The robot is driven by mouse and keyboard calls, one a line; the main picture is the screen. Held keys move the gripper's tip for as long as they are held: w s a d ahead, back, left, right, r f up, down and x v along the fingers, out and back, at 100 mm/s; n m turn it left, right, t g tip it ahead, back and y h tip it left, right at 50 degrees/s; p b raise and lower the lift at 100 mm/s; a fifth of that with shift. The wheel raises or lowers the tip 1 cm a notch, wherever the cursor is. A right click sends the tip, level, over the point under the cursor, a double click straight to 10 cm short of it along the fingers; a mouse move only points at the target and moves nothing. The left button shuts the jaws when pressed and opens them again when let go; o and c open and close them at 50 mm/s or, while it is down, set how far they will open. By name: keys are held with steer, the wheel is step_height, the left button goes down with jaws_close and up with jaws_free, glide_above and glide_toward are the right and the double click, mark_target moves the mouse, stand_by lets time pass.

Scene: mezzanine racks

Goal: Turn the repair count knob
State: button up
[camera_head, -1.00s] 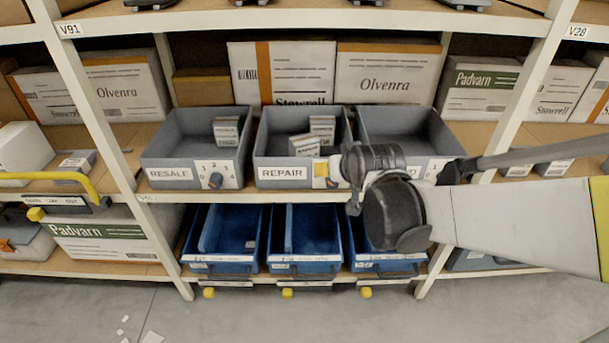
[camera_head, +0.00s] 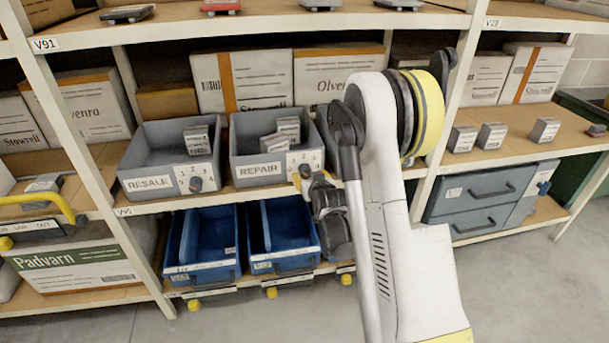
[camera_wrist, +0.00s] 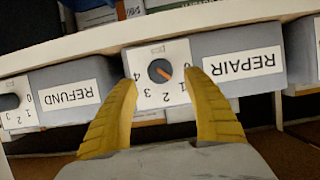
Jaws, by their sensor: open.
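The repair count knob (camera_wrist: 160,70) is a dark round dial with an orange pointer on a white numbered plate (camera_wrist: 148,54). In the upside-down wrist view the pointer slants to the lower right, seemingly near the 1. The plate is on the front of the grey REPAIR bin (camera_head: 238,170), right of its label (camera_wrist: 242,64). My gripper (camera_wrist: 162,92) is open, its yellow fingers spread on either side of the knob, nothing between them. I cannot tell whether the fingers touch the plate. In the head view the knob (camera_head: 305,171) shows just above my gripper (camera_head: 300,184).
The RESALE bin (camera_head: 127,170) with its own knob (camera_head: 195,184) stands to the left. The REFUND bin (camera_wrist: 62,77) shows in the wrist view, with another dial (camera_wrist: 9,102). Blue bins (camera_head: 202,266) sit on the shelf below. A rack post (camera_head: 434,165) stands at right.

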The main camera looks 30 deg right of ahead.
mark_target(306, 173)
steer(key=b+x, duration=0.1)
steer(key=x, duration=0.5)
steer(key=shift+w+f+b, duration=0.1)
steer(key=shift+b, duration=0.25)
steer(key=shift+a, duration=0.1)
steer(key=c, duration=1.2)
